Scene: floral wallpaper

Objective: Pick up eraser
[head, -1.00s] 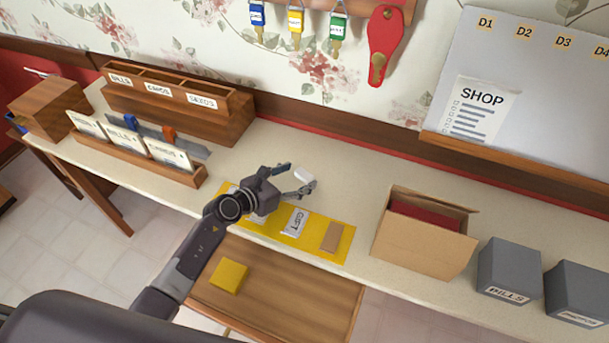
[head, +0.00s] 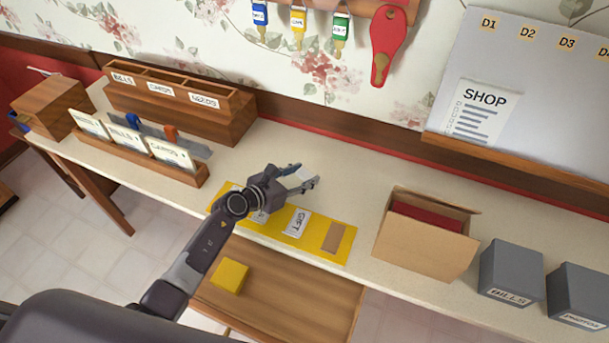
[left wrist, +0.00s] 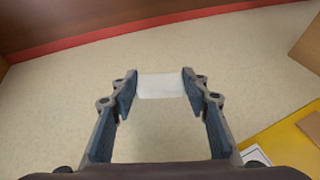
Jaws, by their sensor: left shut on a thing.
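The eraser is a small white block (left wrist: 161,86), and it also shows in the head view (head: 299,174). It lies between the fingertips of my left gripper (head: 302,178), over the table behind the yellow mat. In the left wrist view the two fingers of my left gripper (left wrist: 161,88) touch its left and right ends, so the gripper is shut on it. I cannot tell whether the eraser still touches the table. My right gripper is not in view.
A yellow mat (head: 343,246) with a GIFT tag (head: 297,222) and a brown piece (head: 333,238) lies in front. An open cardboard box (head: 420,250) stands to the right, wooden organizers (head: 225,120) to the left. The table behind the gripper is clear.

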